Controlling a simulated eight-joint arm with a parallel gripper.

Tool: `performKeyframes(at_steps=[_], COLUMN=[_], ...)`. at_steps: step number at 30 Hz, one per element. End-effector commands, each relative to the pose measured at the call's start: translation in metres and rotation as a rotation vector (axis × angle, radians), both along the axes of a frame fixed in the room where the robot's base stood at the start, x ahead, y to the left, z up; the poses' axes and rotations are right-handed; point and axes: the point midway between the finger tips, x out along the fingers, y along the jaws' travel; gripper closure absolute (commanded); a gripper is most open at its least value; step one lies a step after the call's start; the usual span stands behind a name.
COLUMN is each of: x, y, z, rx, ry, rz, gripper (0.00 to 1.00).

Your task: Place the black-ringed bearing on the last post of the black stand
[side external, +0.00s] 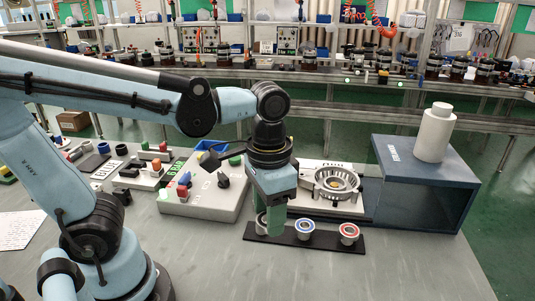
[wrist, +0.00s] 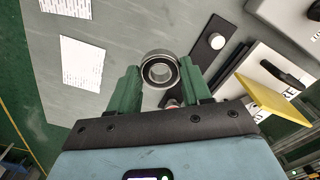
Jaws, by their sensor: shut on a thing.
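The black stand (side external: 326,243) lies on the grey table in the side view. It carries a blue-ringed bearing (side external: 304,228) in the middle and a red-ringed bearing (side external: 348,233) towards its right end. My gripper (side external: 268,226) points down over the stand's left end. It is shut on the black-ringed bearing (side external: 261,222), which shows between the green fingers in the wrist view (wrist: 160,70). There, a pale round post (wrist: 217,41) on a dark strip shows apart from the bearing, up and to the right. My finger partly hides the bearing in the side view.
A grey housing on a white plate (side external: 338,184) stands behind the black stand. A dark blue box (side external: 425,190) with a white stepped cylinder (side external: 435,132) is at the right. A control box with buttons (side external: 200,197) is at the left. The table front is clear.

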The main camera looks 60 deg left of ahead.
Motion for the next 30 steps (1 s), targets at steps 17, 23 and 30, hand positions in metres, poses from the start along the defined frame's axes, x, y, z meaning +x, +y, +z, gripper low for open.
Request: performKeyframes(at_steps=[17, 23, 30], x=[0.046, 0.051, 0.051], y=[0.092, 0.102, 0.102], z=[-0.061, -0.069, -0.093], rx=[0.0, 0.0, 0.0], ry=[0.0, 0.0, 0.0], rz=[0.005, 0.001, 0.0], gripper=[0.84, 0.84, 0.84])
